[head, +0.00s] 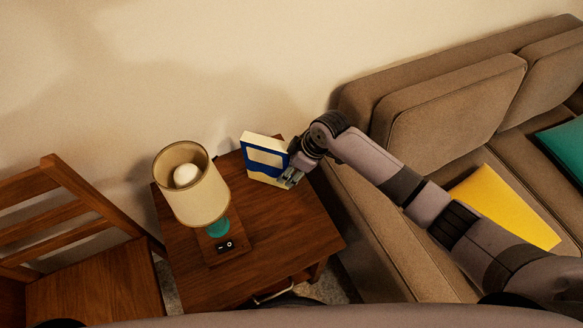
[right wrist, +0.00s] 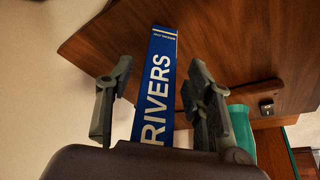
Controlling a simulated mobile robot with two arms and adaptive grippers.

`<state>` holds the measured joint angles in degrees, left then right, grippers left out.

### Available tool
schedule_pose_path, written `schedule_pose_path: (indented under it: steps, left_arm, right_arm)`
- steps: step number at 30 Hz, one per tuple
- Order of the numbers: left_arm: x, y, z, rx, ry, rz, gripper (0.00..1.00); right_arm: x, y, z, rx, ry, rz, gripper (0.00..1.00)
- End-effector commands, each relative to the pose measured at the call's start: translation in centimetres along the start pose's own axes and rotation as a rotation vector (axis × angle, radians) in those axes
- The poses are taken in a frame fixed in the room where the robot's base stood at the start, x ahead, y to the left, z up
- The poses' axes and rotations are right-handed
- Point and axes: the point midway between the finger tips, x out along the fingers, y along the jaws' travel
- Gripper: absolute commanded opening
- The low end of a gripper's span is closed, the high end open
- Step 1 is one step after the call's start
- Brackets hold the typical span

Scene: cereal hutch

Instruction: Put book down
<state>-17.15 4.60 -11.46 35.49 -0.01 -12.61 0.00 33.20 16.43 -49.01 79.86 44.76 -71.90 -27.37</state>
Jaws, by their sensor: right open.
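The book (head: 265,157), blue and cream, stands upright on the wooden side table (head: 294,237) near its back edge. In the right wrist view its blue spine (right wrist: 158,85) reads "RIVERS". My right gripper (head: 292,177) is at the book's right side. In the right wrist view the gripper (right wrist: 152,105) is open, with one finger on each side of the spine and the book between them. A gap shows at the left finger; I cannot tell whether the right finger touches the book. My left gripper is not in view.
A lamp (head: 196,192) with a cream shade and wooden base stands on the table, left of the book. A wooden chair (head: 95,285) is at the left. A brown sofa (head: 450,110) with a yellow cushion (head: 505,205) is at the right. The table's front right is clear.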

Motion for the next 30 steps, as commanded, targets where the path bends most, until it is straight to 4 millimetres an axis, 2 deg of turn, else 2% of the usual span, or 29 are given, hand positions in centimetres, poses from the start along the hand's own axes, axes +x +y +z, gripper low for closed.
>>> schedule_pose_path:
  steps: [8, 11, 21, 25, 30]
  left_arm:
    - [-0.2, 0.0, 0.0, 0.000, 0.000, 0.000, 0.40]
    - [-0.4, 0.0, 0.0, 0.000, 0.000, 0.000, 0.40]
    - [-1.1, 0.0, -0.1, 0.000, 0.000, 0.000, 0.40]
    - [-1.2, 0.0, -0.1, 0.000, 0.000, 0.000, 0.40]
    - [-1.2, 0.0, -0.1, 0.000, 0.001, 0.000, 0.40]
  right_arm:
    - [-0.9, 0.1, -0.2, 0.000, 0.001, 0.001, 0.48]
    - [-2.4, 0.1, -0.1, -0.001, 0.001, 0.002, 0.48]
    - [-9.6, 0.1, -0.1, -0.001, 0.002, 0.003, 0.48]
    - [-11.3, 0.1, -0.1, 0.000, 0.001, 0.002, 0.48]
    - [-12.2, 0.0, -0.1, 0.000, 0.001, 0.000, 0.48]
